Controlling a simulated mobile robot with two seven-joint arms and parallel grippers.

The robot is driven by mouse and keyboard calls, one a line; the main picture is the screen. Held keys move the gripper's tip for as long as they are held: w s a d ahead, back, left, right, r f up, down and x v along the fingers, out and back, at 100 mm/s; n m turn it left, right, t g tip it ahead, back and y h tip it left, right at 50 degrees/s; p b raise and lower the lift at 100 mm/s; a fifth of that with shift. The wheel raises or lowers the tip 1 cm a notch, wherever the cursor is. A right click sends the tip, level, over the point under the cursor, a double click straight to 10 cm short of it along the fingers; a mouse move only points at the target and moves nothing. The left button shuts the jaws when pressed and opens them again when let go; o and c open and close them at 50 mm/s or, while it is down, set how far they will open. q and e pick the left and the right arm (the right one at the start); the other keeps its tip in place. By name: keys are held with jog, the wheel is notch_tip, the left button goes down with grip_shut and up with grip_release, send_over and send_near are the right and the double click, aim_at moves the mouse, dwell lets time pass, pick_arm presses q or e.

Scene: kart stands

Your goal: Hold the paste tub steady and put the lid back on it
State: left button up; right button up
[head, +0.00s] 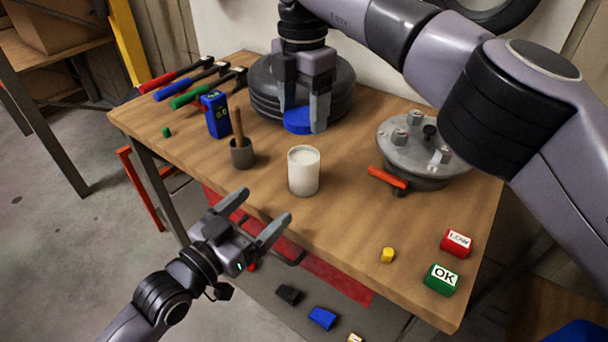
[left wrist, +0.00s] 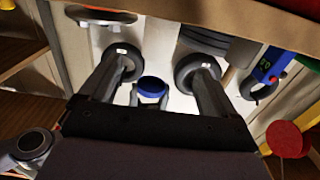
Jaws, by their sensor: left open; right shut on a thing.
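The white paste tub (head: 303,172) stands upright and open on the wooden bench, near its front edge. My right gripper (head: 299,122) points down behind the tub and is shut on the blue lid (head: 297,122). The lid is in front of the black tyre, apart from the tub; I cannot tell how high it is. The lid also shows between my left fingers in the left wrist view (left wrist: 153,87). My left gripper (head: 266,206) is open and empty, in front of the bench edge and short of the tub. The tub is not clearly visible in the wrist view.
A grey cup with a brush (head: 241,153) and a blue meter (head: 216,115) stand left of the tub. A round metal hub (head: 420,150) with a red-handled tool (head: 388,178) lies to the right. A yellow piece (head: 388,255) and the LOW (head: 456,243) and OK (head: 441,280) blocks sit front right.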

pick_arm(q)
jog(key=x, duration=1.2)
jog(key=c, duration=1.6)
pick_arm(e)
send_over(303, 160)
jog(key=shift+f, duration=2.5)
jog(key=shift+f, duration=0.9)
pick_arm(q)
jog(key=shift+a, duration=0.1)
pick_arm(e)
jog(key=shift+f, duration=0.55)
